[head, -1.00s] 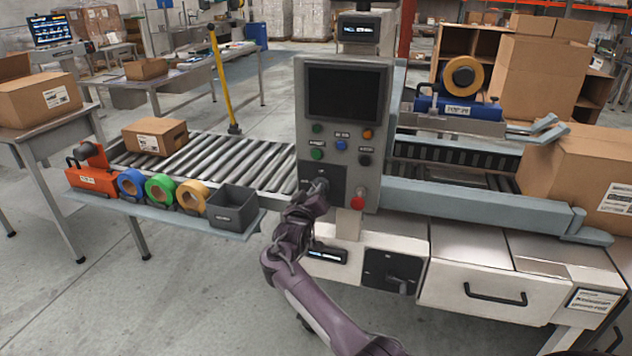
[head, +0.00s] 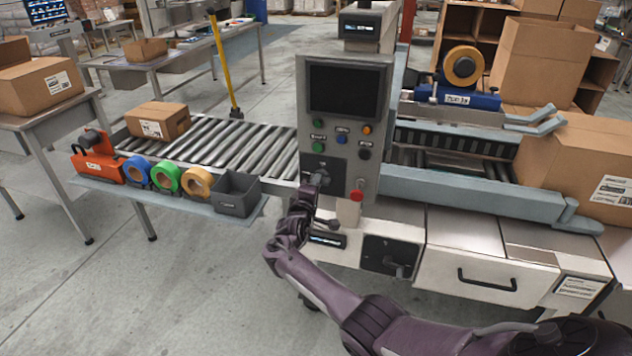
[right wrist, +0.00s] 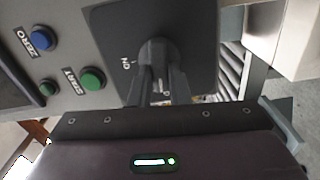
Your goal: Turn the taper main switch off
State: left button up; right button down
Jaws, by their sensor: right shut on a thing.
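The taper's control console has a dark switch plate (head: 333,168) at its lower left, below the buttons. My right gripper (head: 319,180) is at this plate. In the right wrist view the plate (right wrist: 118,25) is close, with an "ON" mark beside a dark rotary switch knob (right wrist: 157,50). The right gripper's fingers (right wrist: 160,85) are shut on the knob, one on each side. The fingers hide part of the knob, and its exact angle is hard to tell. My left gripper is not in view.
A red button (head: 356,195) sits just right of the switch plate. Green, blue and other buttons (head: 342,139) lie above it. A second dark panel with a handle (head: 392,254) is on the cabinet below. A grey bin (head: 237,192) and tape rolls (head: 167,179) stand left.

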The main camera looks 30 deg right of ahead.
jog(key=shift+n, duration=0.5)
jog(key=shift+f, duration=0.1)
jog(key=c, duration=1.4)
grip_release()
jog(key=shift+o, duration=0.2)
jog(key=p+v, duration=0.1)
jog(key=v, duration=0.7)
